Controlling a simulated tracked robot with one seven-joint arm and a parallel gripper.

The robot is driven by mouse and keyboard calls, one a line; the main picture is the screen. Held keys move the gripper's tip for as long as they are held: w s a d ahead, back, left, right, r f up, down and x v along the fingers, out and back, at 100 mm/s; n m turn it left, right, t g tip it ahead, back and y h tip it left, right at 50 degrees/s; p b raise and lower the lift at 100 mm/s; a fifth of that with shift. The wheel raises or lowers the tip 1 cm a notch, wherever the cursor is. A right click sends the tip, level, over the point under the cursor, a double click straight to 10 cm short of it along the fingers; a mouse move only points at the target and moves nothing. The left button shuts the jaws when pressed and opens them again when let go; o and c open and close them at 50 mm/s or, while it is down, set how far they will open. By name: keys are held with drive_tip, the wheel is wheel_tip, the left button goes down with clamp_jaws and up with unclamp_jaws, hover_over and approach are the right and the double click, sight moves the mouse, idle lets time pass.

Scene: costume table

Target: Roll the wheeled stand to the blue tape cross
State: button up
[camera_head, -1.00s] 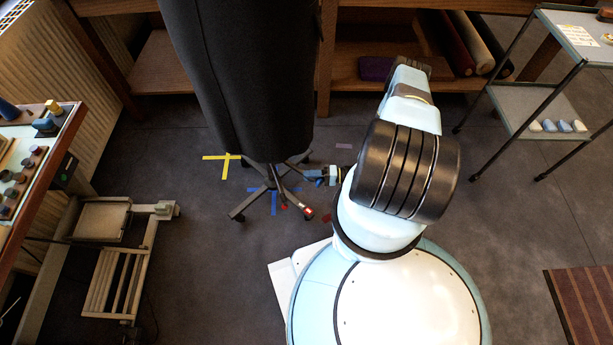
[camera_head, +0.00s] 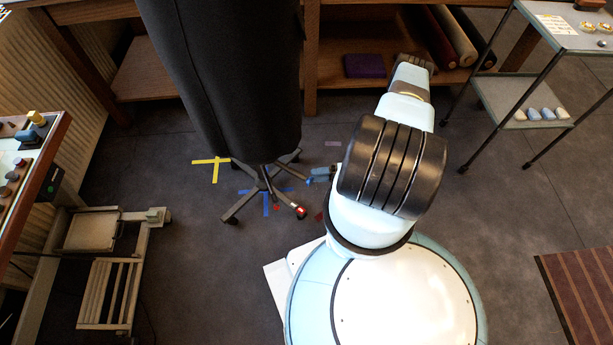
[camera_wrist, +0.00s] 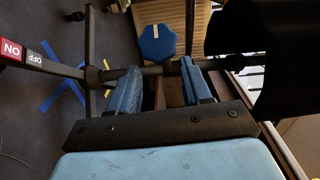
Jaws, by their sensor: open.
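The wheeled stand carries a long black garment form (camera_head: 235,80) above a dark base with several casters (camera_head: 264,185). One leg has a red end label, which reads ON and OFF in the wrist view (camera_wrist: 22,54). The blue tape cross (camera_head: 266,203) lies on the floor under the base, partly hidden by its legs. It also shows in the wrist view (camera_wrist: 64,88). My gripper (camera_head: 320,174) is low, right of the base. In the wrist view its blue fingers (camera_wrist: 160,85) are apart, and the stand's dark pole (camera_wrist: 165,69) crosses at their tips. Contact cannot be told.
A wooden bench (camera_head: 365,30) is behind. A low cream frame (camera_head: 112,265) stands at left, a grey trolley (camera_head: 520,105) at right. A blue octagonal thing (camera_wrist: 155,43) shows beyond the fingers.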

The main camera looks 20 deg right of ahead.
drive_tip(key=v, duration=0.7)
drive_tip(key=shift+d, duration=0.1)
idle(0.4)
